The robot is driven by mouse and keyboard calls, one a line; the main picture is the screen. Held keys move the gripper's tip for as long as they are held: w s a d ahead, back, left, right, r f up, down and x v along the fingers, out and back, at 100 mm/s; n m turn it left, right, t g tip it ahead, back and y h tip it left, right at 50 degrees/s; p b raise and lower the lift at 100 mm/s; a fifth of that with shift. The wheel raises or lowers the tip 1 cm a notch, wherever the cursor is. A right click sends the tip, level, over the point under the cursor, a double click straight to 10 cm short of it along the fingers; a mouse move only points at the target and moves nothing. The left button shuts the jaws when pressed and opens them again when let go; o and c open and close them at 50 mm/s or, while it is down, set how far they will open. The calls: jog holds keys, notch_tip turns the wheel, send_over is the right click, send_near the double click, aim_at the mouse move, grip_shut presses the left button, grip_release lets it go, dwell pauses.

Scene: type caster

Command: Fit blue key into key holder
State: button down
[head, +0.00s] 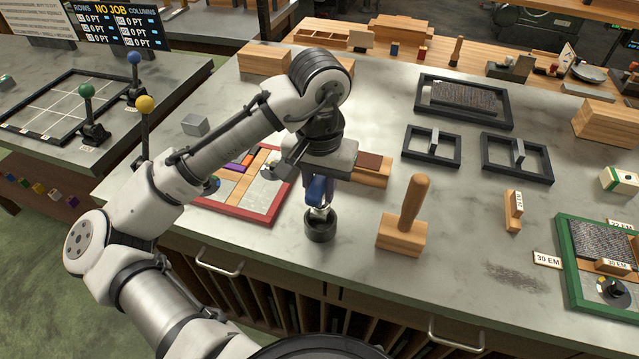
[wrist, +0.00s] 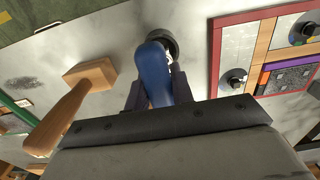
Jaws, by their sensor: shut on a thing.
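The blue key (head: 317,189) is a tool with a blue handle and a light metal lower end. My gripper (head: 318,180) is shut on its handle and holds it roughly upright. The wrist view shows the blue handle (wrist: 153,72) between the dark fingers of my gripper (wrist: 155,92). The key holder (head: 320,225) is a dark round cup on the grey counter near its front edge. The key's lower end is at the cup's mouth. The holder (wrist: 162,42) is partly hidden behind the key in the wrist view, so the depth of the key in it cannot be told.
A wooden mallet (head: 408,220) stands to the right of the holder. A red-framed tray (head: 268,219) with coloured blocks lies close on the left. Dark frames (head: 432,147) lie further back. Bare counter lies beyond the mallet.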

jog(key=shift+f+b, duration=1.3)
jog(key=shift+f, duration=0.95)
jog(key=c, duration=1.1)
grip_release()
notch_tip(320, 180, up, 14)
jog(key=shift+f+b, duration=0.1)
jog(key=shift+b, duration=0.25)
